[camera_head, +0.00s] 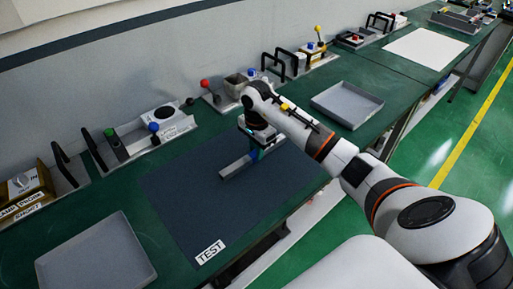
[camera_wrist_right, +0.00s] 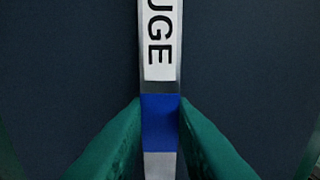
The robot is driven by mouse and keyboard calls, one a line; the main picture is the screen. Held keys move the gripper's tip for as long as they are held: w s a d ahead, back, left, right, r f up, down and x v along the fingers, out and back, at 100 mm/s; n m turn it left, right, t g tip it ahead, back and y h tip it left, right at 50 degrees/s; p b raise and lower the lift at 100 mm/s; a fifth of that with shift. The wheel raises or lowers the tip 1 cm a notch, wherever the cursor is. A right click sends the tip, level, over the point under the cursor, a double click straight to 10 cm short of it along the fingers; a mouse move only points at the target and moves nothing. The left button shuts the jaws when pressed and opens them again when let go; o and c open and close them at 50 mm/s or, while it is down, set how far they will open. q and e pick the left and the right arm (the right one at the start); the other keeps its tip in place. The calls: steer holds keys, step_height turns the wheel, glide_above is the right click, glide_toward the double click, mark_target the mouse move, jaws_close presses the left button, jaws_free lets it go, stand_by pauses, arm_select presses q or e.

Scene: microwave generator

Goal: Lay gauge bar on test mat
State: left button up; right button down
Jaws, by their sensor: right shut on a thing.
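The gauge bar (camera_head: 236,167) is a narrow grey bar with a blue band. In the right wrist view the bar (camera_wrist_right: 160,80) runs upright through the picture, with a white label reading "UGE". My right gripper (camera_head: 254,152) is shut on it, with green fingers on both sides of the blue band in the right wrist view (camera_wrist_right: 160,125). The dark test mat (camera_head: 190,205) lies on the green bench, with a "TEST" label at its front corner. The bar is over the mat; I cannot tell whether it touches it. My left gripper is not in view.
An empty grey tray (camera_head: 95,262) lies left of the mat, and another tray (camera_head: 347,103) lies to its right. Panels with black handles and coloured knobs (camera_head: 153,127) line the wall behind. The mat's front part is clear.

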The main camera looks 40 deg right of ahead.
steer(key=shift+f, duration=0.25)
stand_by(0.4)
steer(key=c, duration=1.2)
jaws_free()
steer(key=shift+o, duration=0.2)
step_height(320, 180, up, 12)
steer(key=b, duration=0.2)
